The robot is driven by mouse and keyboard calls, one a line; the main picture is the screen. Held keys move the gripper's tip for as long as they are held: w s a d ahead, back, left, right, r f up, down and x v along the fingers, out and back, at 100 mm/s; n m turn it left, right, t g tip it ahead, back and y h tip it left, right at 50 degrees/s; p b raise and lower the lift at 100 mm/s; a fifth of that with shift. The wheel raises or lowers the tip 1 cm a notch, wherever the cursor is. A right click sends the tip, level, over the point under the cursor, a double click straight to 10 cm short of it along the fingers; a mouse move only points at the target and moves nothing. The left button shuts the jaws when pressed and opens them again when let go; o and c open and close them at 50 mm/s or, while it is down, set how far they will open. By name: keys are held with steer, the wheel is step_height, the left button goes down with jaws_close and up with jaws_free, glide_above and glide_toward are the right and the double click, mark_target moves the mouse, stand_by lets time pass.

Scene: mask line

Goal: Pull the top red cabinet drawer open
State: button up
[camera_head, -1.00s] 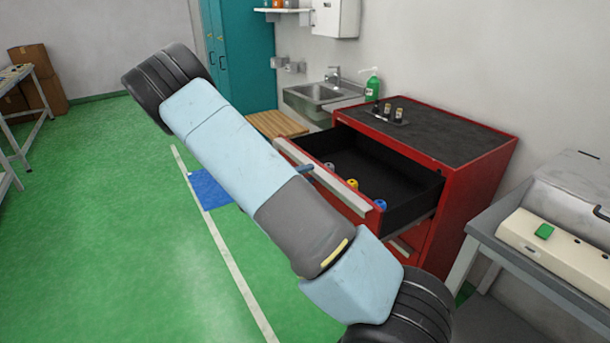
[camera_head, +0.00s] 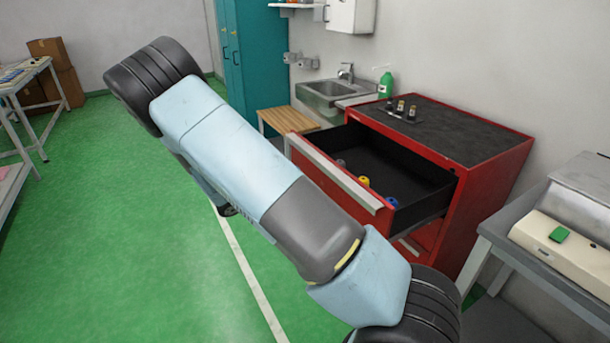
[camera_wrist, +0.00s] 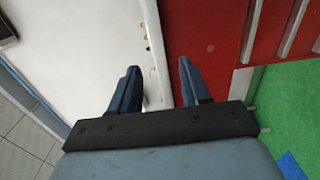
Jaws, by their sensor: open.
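The red cabinet (camera_head: 485,190) stands right of centre in the head view. Its top drawer (camera_head: 335,182) is pulled well out, with its black inside showing and a pale handle strip (camera_head: 345,176) along the top of its front. My arm covers part of the drawer front's lower side. In the wrist view, my gripper (camera_wrist: 158,78) is open, with two dark blue fingers apart and nothing between them. A red surface (camera_wrist: 205,40) with pale strips lies beyond the right finger. In the head view my gripper is hidden behind the arm.
Small coloured items, one yellow (camera_head: 364,182), lie in the drawer. Small bottles (camera_head: 400,108) stand on the cabinet top. A sink (camera_head: 335,90) and wooden slatted stand (camera_head: 286,119) are behind. A grey bench (camera_head: 545,265) is close right.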

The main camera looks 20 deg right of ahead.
steer(key=shift+s+a, duration=0.2)
steer(key=shift+a, duration=0.85)
steer(key=shift+s+a, duration=0.2)
steer(key=shift+a, duration=0.85)
steer(key=s+d+r+m+g+y, duration=0.25)
steer(key=s+d+r+y, duration=0.2)
steer(key=s+r, duration=0.25)
steer(key=s+d+r+m+g+y, duration=0.1)
steer(key=s+d+r+g+y, duration=0.2)
steer(key=s+r+y, duration=0.4)
steer(key=s+a+r+t+y, duration=0.1)
steer(key=s+r+t+y, duration=0.2)
steer(key=s+r, duration=0.4)
steer(key=s+a+r+n+t+y, duration=0.1)
steer(key=s+r+t+y, duration=0.2)
steer(key=s+r, duration=0.4)
steer(key=shift+s+a+r+t, duration=0.3)
steer(key=shift+s+t, duration=0.55)
steer(key=shift+s, duration=1.3)
